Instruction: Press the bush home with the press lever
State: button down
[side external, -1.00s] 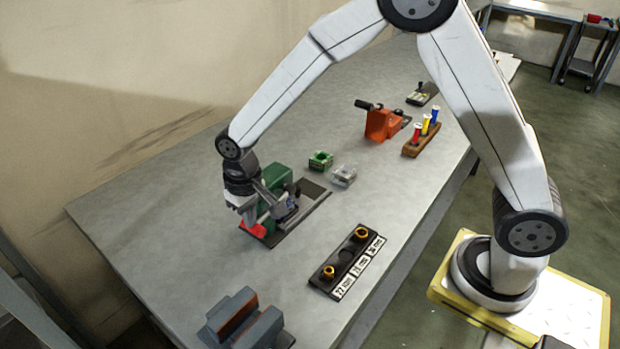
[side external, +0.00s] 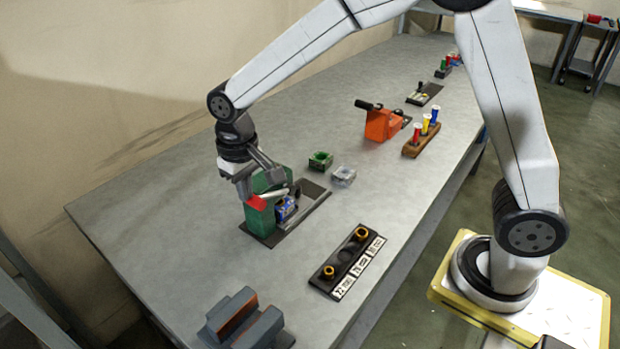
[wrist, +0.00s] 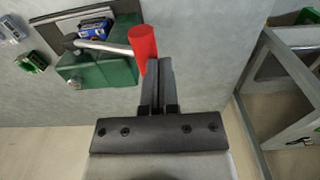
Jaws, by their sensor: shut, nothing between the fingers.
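The green press (side external: 258,220) stands on a dark base plate on the bench. Its pale lever bar (wrist: 105,46) ends in a red handle (side external: 256,203), which also shows in the wrist view (wrist: 143,45). A blue block (side external: 285,207) sits in the press beside the green body; it also shows in the wrist view (wrist: 94,28). I cannot make out a bush in it. My gripper (side external: 244,192) is shut and empty, close beside the red handle. In the wrist view its fingertips (wrist: 158,65) are next to the handle's lower end; I cannot tell whether they touch.
A black rack (side external: 345,262) holds two gold bushes (side external: 361,233) around an empty middle seat. A green block (side external: 320,161) and a grey block (side external: 343,176) lie behind the press. A vise-like block (side external: 240,320) stands at the front. Bare bench lies between.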

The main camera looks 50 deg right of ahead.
jog(key=shift+r, duration=2.1)
jog(key=shift+d, duration=0.1)
jog(key=s+d+f+t, duration=0.1)
jog(key=s+d+f, duration=0.2)
jog(key=s+d, duration=0.3)
jog(key=s+d+f+t, duration=0.1)
jog(key=s+d+f, duration=0.3)
jog(key=s+d, duration=0.2)
jog(key=shift+s+f+t, duration=0.3)
jog(key=shift+s, duration=0.85)
